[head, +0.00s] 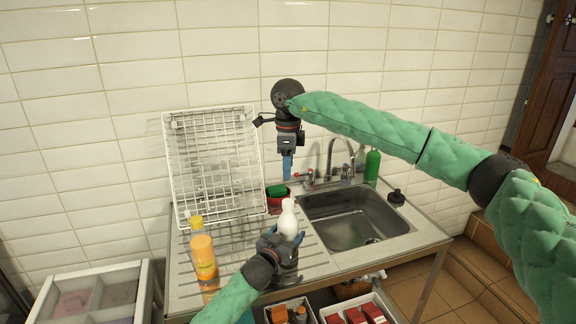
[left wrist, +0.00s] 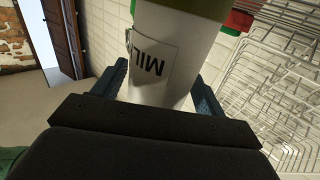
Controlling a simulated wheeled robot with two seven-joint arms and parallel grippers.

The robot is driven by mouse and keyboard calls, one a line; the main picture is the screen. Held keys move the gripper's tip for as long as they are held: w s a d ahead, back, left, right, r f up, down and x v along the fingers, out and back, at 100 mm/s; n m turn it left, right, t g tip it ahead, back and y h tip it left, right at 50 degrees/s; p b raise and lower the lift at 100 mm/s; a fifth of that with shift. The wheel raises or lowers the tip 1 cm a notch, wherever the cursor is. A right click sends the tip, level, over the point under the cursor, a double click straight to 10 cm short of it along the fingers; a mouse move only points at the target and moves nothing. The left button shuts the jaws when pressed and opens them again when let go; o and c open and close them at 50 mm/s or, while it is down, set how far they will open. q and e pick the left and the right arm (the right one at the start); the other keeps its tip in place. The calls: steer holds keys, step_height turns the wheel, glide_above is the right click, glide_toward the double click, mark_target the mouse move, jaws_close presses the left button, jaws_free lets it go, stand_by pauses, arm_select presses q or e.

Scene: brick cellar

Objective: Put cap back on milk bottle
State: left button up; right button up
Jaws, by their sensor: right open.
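The white milk bottle (head: 288,219) stands upright over the ribbed drainboard, between the fingers of my left gripper (head: 283,240). In the left wrist view the bottle (left wrist: 165,60) shows its upside-down "MIL" label, with the blue fingers of my left gripper (left wrist: 160,85) against both sides. An olive-toned part shows at the top edge of that view; I cannot tell what it is. My right gripper (head: 287,167) points down behind the bottle, near the wall, its fingers seen edge-on. It is open, with nothing visible in it. I cannot make out a separate cap.
A white wire rack (head: 214,165) leans on the tiled wall. An orange-yellow bottle (head: 203,257) stands at the left. A red holder (head: 275,206) with a green sponge (head: 277,190) sits behind the milk bottle. The sink (head: 350,232), faucet (head: 340,150) and green bottle (head: 372,165) are right.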

arm_select(q)
steer(key=shift+o, duration=0.8)
steer(key=shift+s+a+f, duration=0.1)
steer(key=shift+s, duration=0.1)
steer(key=b+v, duration=0.2)
steer(key=v, duration=0.4)
steer(key=shift+s+a+b, duration=0.3)
steer(key=shift+s+b, duration=0.1)
steer(key=shift+s, duration=0.2)
arm_select(e)
steer(key=shift+f, duration=1.4)
